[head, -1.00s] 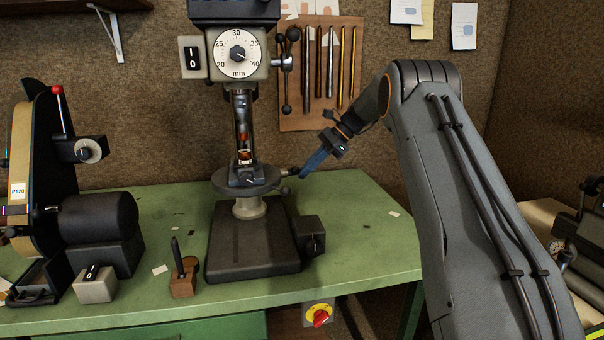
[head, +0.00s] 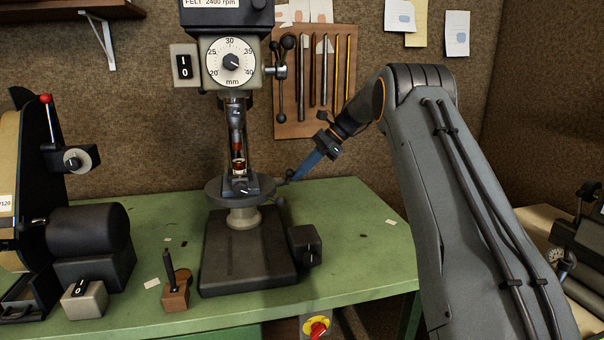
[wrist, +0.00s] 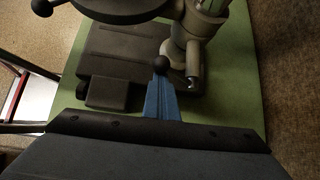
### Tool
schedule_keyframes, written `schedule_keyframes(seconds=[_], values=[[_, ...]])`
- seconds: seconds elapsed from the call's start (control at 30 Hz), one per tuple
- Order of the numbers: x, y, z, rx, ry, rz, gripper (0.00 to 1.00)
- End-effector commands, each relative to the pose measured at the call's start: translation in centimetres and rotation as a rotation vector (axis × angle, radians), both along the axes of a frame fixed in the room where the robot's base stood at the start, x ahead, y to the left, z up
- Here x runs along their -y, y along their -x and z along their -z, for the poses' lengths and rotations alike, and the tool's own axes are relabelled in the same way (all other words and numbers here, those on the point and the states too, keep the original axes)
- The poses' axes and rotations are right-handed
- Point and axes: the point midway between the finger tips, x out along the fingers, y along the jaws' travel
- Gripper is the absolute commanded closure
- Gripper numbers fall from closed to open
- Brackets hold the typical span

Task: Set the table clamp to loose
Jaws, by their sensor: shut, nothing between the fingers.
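The drill press stands on the green bench, with its round work table (head: 214,190) on a column. A dark ball-ended lever (head: 290,173), which looks like the table clamp, sticks out at the right of the work table. In the wrist view its black ball (wrist: 161,64) is right at my fingertips; I cannot tell whether they touch. My gripper (head: 296,177) has blue fingers, shut and empty, reaching in from the right. The fingers also show in the wrist view (wrist: 161,90). I cannot tell whether the clamp is tight or loose.
A second ball knob (head: 281,202) sits lower at the table's front right; a switch box (head: 305,244) is beside the press base (head: 245,260). A belt grinder (head: 90,235) and a small wooden block (head: 175,294) stand left. Tools hang behind on a board (head: 300,125). The bench's right side is mostly clear.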

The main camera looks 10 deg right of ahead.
Motion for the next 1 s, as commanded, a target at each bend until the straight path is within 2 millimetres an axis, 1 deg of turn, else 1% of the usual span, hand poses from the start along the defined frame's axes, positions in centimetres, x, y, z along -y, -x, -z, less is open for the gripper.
schedule_keyframes(seconds=[0.03,0.17,0.27,0.43,0.47,0.5,0.77,1.0], values=[[-0.3,0.0,-0.1,0.0,-0.004,-0.003,1.0],[0.0,0.1,0.3,-0.001,-0.004,-0.002,1.0],[0.5,0.3,1.2,-0.001,-0.004,-0.002,1.0],[1.8,0.8,3.3,-0.002,-0.002,-0.001,1.0],[2.0,0.8,3.5,0.0,-0.002,0.0,1.0],[2.5,0.4,2.8,0.004,-0.001,-0.002,1.0],[5.7,-0.7,0.0,0.004,0.0,0.002,1.0],[7.7,-1.5,-2.2,0.001,-0.001,0.0,1.0]])
